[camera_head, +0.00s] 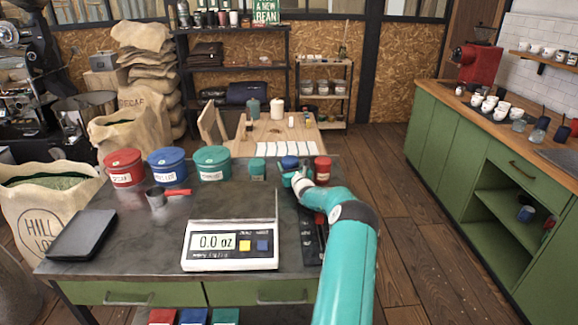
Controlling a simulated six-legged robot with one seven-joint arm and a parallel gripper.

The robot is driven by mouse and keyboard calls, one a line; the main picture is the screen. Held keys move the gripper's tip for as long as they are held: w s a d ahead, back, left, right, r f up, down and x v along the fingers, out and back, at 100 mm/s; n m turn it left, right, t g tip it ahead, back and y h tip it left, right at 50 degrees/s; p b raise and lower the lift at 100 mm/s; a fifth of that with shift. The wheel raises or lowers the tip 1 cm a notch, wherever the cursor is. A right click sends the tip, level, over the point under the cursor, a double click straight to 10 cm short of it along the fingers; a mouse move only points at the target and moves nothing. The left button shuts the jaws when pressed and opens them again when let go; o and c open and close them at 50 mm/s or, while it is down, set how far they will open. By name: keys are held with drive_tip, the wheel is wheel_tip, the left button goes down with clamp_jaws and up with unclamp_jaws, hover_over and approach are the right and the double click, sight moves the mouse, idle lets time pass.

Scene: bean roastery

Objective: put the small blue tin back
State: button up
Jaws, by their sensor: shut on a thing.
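The small blue tin (290,162) is near the back right of the dark worktop (235,199). It stands between a small teal tin (257,167) on its left and a small red tin (323,168) on its right. My gripper (294,177) is shut on the blue tin from the front. The gripper and my teal arm hide most of its lower part, so I cannot tell whether its base touches the worktop. Its blue lid is about level with the neighbouring lids and looks upright.
Large red (125,168), blue (168,166) and teal (212,163) canisters line the back left. A red-handled scoop (157,197) lies before them. A white scale (231,246) reads 0.0 oz. A black tray (82,235) is at left. My arm partly covers a dark strip (311,246).

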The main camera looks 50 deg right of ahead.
drive_tip(key=shift+f, duration=0.3)
drive_tip(key=o, duration=1.2)
drive_tip(key=shift+f, duration=0.1)
